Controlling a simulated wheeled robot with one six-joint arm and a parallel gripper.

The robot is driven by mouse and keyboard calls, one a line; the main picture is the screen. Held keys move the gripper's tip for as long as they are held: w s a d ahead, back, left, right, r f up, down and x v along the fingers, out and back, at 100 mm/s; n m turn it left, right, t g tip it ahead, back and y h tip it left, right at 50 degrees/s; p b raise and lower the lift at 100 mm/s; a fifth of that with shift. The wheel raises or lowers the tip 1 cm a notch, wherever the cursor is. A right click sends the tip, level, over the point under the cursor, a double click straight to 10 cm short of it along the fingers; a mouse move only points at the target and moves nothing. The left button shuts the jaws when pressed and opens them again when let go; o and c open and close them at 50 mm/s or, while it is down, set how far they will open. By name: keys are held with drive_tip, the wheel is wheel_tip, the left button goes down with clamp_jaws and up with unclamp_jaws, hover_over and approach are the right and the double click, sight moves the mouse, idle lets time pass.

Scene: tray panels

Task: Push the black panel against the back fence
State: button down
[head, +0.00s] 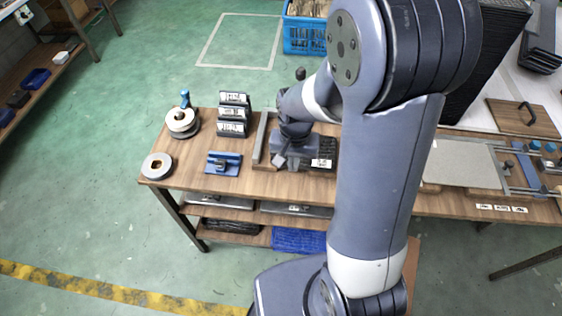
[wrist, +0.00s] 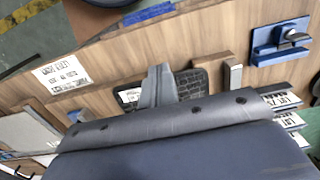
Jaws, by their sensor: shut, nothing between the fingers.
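The black panel (head: 327,149) lies on the wooden bench, dark and ribbed with a white label at its near edge. My gripper (head: 283,164) is shut and empty, low over the bench at the panel's left part, hiding some of it. In the wrist view the shut fingers (wrist: 158,84) cross in front of the panel (wrist: 191,82); I cannot tell whether they touch it. A grey upright bar (head: 261,138), possibly a fence, stands left of the gripper; it also shows in the wrist view (wrist: 235,78), beside a wooden strip (wrist: 224,66). My arm hides the bench to the right.
A blue clamp fixture (head: 223,163), several labelled black panels in a rack (head: 233,114) and round spools (head: 182,122) stand left on the bench. A grey board (head: 462,164) lies right. Bare wood shows along the front edge.

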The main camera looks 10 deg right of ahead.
wheel_tip(320, 180, down, 10)
drive_tip(key=shift+s+r, duration=0.15)
drive_tip(key=shift+r, duration=0.05)
drive_tip(key=w, duration=0.1)
drive_tip(key=w+d+p, duration=0.1)
drive_tip(key=w, duration=0.1)
drive_tip(key=shift+p, duration=0.3)
drive_tip(key=shift+w+d, duration=0.2)
drive_tip(key=shift+w, duration=0.25)
